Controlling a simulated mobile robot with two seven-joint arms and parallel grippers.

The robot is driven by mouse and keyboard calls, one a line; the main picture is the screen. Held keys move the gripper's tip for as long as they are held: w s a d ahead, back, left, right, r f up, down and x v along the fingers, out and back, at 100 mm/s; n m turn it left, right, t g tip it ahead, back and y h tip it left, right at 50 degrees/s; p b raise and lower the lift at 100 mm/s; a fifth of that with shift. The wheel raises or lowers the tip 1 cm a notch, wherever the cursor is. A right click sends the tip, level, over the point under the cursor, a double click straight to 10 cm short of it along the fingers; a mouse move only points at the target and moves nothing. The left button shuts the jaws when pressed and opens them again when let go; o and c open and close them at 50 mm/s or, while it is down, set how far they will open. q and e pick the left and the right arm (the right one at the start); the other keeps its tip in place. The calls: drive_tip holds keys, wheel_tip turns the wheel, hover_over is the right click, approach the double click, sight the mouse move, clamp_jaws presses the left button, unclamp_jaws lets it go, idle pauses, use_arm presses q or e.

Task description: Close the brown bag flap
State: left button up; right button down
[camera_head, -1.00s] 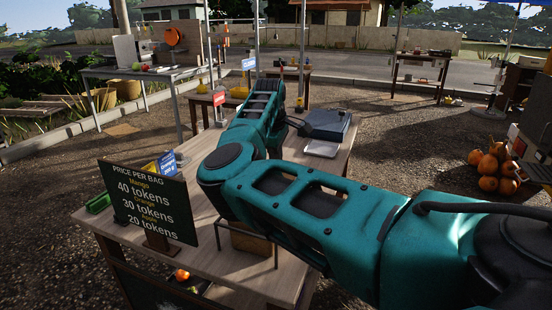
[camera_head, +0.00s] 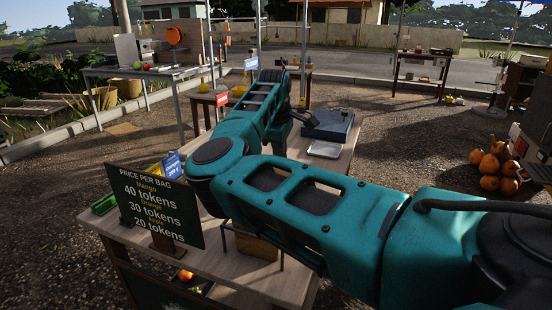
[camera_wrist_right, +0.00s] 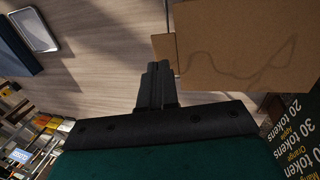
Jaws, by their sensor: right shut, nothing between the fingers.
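The brown bag (camera_wrist_right: 240,45) fills the upper right of the right wrist view, its broad flat brown side showing. A smaller brown piece (camera_wrist_right: 163,47) juts from its left edge; I cannot tell whether it is the flap. My right gripper (camera_wrist_right: 157,68) is shut and empty, its fingertips close to this smaller piece; I cannot tell whether they touch. In the head view, part of the brown bag (camera_head: 257,246) shows on the wooden table below my right arm, which covers the rest. The right gripper's fingertips are hidden there. My left gripper is not in view.
The price sign (camera_head: 155,205) stands on the table left of the bag, near a green tray (camera_head: 104,204). A thin metal frame (camera_head: 282,258) stands beside the bag. A blue-grey scale (camera_head: 328,125) and a silver tray (camera_head: 324,150) lie farther back on the table.

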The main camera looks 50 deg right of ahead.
wheel_tip(320, 180, up, 11)
drive_tip(key=shift+d, duration=0.25)
